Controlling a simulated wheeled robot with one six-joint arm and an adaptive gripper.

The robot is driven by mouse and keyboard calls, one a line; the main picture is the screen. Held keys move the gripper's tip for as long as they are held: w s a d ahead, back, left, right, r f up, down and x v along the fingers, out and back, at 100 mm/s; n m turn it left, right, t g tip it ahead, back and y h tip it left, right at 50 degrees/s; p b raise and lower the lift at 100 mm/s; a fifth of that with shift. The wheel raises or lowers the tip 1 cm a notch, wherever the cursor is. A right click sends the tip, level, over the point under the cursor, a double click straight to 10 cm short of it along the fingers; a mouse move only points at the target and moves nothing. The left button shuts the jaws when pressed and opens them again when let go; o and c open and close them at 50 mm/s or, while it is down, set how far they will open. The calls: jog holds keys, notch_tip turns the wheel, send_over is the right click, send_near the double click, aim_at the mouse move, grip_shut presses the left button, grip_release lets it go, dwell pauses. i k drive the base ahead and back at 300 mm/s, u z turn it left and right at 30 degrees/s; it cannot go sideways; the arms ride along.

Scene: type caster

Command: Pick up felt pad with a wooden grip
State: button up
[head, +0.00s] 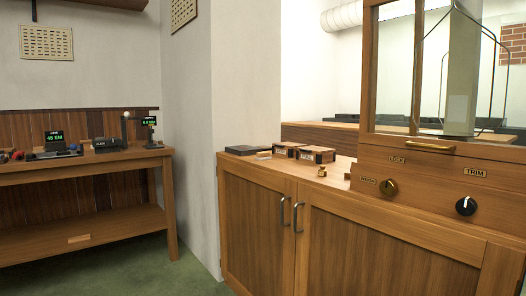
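I cannot make out for certain which thing is the felt pad with a wooden grip. A small pale, wood-coloured piece (264,155) lies on top of the wooden cabinet (305,169), between a dark flat case and two boxes; it may be the pad, but it is too small to tell. A flat light-wood block (78,239) lies on the lower shelf of the bench at the left; no felt shows on it. My gripper is not in this view.
A dark flat case (246,150), two brown boxes (317,154) and a small brass piece (322,171) stand on the cabinet. A glazed wooden case with knobs (440,185) takes its right end. The bench (85,163) holds instruments. Green floor (150,275) is clear.

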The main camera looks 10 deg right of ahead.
aim_at(263, 156)
jog(key=u, duration=0.55)
jog(key=i, duration=0.9)
jog(key=u, duration=0.55)
jog(key=i, duration=1)
jog(key=z, duration=1.05)
jog(key=i, duration=0.8)
jog(key=z, duration=0.85)
